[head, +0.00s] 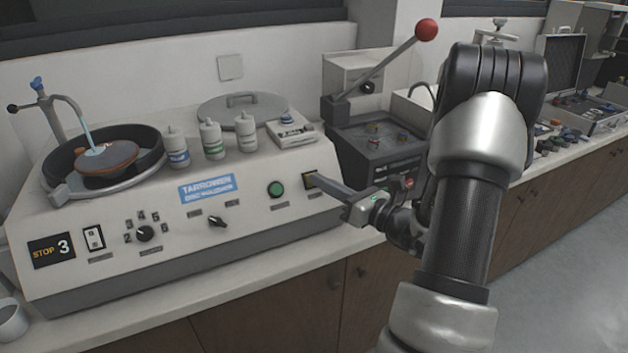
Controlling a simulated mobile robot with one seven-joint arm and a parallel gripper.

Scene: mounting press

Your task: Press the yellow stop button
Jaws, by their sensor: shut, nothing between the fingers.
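The yellow stop button sits on a small dark square plate (309,173) at the right end of the sloping front panel of the white disc machine (110,270). Only a trace of yellow shows there, as my fingertips cover most of it. My gripper (318,182) is shut and empty, reaching in from the right with its tip at the plate. I cannot tell whether the tip touches the button or how far the button is pressed. A round green button (276,189) is just left of it. The display (52,250) reads "STOP 3".
A bluish stream runs from the tap (62,115) onto the brown disc (106,158). Several bottles and a round lid (243,108) stand on the machine. Right of it is a dark press (378,140) with a red-knobbed lever (426,30), close behind my arm.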

